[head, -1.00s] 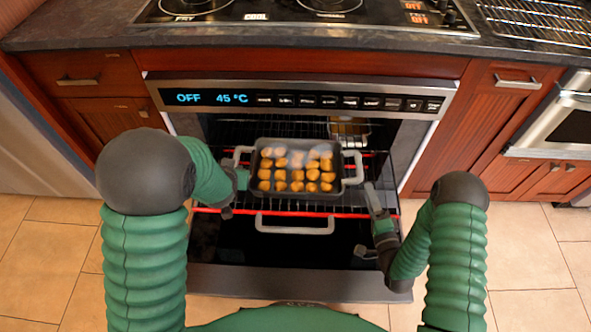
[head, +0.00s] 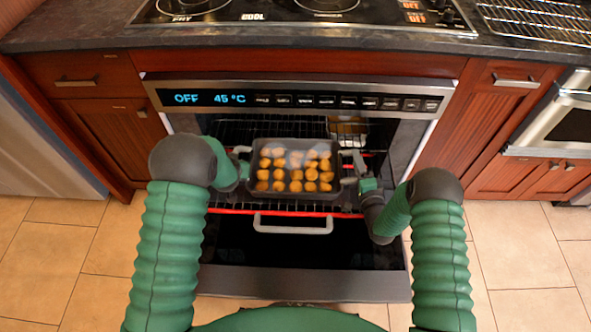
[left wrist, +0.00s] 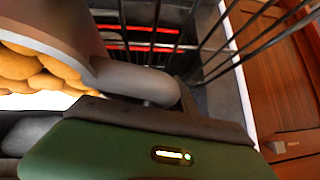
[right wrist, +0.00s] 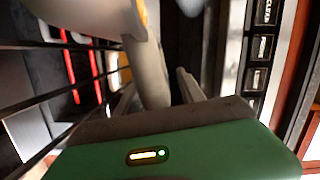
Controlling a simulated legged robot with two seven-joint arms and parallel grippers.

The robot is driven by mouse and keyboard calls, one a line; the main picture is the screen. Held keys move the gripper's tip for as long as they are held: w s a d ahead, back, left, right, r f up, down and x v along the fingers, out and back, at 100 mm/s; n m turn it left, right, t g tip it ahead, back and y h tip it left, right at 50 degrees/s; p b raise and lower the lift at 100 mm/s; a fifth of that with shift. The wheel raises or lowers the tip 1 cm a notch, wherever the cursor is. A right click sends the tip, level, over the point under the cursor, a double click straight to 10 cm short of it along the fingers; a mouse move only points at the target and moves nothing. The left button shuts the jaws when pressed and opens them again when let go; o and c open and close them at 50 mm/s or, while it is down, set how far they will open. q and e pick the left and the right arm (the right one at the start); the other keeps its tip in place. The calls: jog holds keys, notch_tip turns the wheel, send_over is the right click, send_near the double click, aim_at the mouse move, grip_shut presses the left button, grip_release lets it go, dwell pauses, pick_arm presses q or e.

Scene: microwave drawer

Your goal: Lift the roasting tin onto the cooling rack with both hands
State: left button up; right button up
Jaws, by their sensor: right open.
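The grey roasting tin (head: 297,196) holds several golden potato-like pieces and sits on the pulled-out oven rack. Its left handle (left wrist: 140,80) passes close by my left gripper (head: 238,168); the fingers are mostly hidden, so I cannot tell whether they grip it. My right gripper (head: 358,168) is open at the tin's right side. In the right wrist view the right handle (right wrist: 148,75) lies close in front of the palm, beside a pale finger. The cooling rack (head: 540,22) is a wire grid on the counter at the far right.
The oven's control panel (head: 300,99) reads OFF and 45 °C above the opening. The lowered oven door (head: 300,282) lies below the rack. A dark cooktop (head: 300,12) is on the counter above. Another small container (head: 348,130) stands behind the tin.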

pick_arm(q)
jog(key=shift+c, duration=0.4)
pick_arm(e)
jog(key=shift+c, duration=0.5)
pick_arm(q)
jog(key=c, duration=0.5)
pick_arm(e)
jog(key=c, duration=0.5)
pick_arm(q)
grip_shut()
pick_arm(e)
grip_shut()
pick_arm(q)
jog(key=shift+r, duration=0.1)
pick_arm(e)
jog(key=shift+s+f, duration=0.1)
jog(key=shift+f, duration=0.05)
